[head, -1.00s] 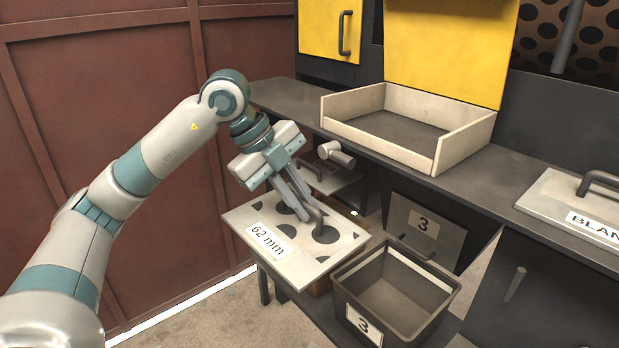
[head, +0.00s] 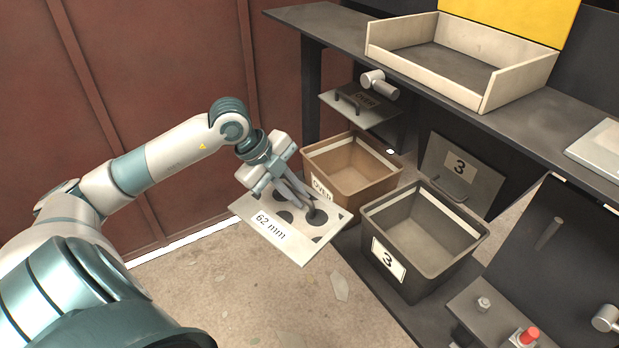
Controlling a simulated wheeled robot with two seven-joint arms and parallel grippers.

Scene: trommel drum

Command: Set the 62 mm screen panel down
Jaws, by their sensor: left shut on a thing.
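The 62 mm screen panel (head: 304,249) is a pale plate with dark round holes and a white "62 mm" label. It hangs roughly flat over the floor, left of the bins. My left gripper (head: 307,205) is shut on the panel's handle and holds it from above. The handle is mostly hidden by the fingers. The panel's far right edge overlaps the brown bin's lower front in the picture; I cannot tell whether they touch. My right gripper is not in view.
A brown OVER bin (head: 343,192) and a grey bin labelled 3 (head: 380,285) stand on a dark low shelf. A cream-walled tray (head: 510,72) sits on the dark bench (head: 330,27). Open floor (head: 230,285) lies front left. A red button (head: 529,335) shows lower right.

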